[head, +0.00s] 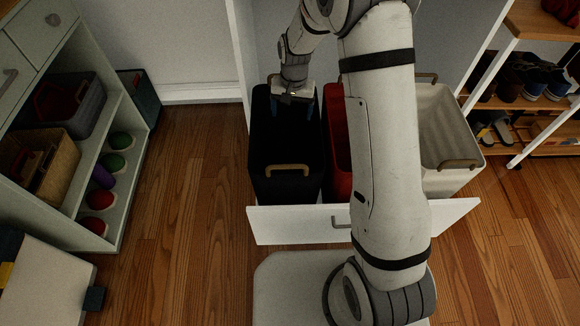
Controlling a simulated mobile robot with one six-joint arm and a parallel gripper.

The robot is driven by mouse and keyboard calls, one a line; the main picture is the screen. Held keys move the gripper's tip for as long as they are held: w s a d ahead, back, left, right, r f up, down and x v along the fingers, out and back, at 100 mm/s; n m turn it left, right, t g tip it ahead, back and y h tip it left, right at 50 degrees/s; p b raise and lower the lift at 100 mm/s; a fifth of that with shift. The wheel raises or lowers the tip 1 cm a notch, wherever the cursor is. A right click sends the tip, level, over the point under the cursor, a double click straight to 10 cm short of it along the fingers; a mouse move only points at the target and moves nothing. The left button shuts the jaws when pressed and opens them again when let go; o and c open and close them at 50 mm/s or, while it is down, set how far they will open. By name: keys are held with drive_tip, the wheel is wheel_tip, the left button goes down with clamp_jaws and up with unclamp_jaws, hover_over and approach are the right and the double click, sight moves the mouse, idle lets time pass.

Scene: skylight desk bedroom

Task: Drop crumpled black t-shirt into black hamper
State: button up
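The black hamper (288,185) stands upright at the left of a row of bins, with a tan handle on its front. My gripper (292,112) points down at the far part of the hamper's mouth, with its fingertips at or just inside the opening. The two dark fingers look spread apart, with only darkness showing between them. I cannot make out the black t-shirt; the hamper's inside is too dark to tell whether it lies there.
A red bin (337,150) and a white bin (446,130) stand to the right, partly behind my arm. A white drawer front (285,226) runs before the bins. Shelves with baskets (45,155) stand left, a shoe rack (520,95) right. Wooden floor at left is clear.

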drive_tip(key=shift+o, duration=0.3)
wheel_tip(320, 180, up, 8)
drive_tip(key=p, duration=0.2)
drive_tip(key=shift+d+p, duration=0.15)
drive_tip(key=shift+p, duration=0.15)
drive_tip(key=shift+f, duration=0.1)
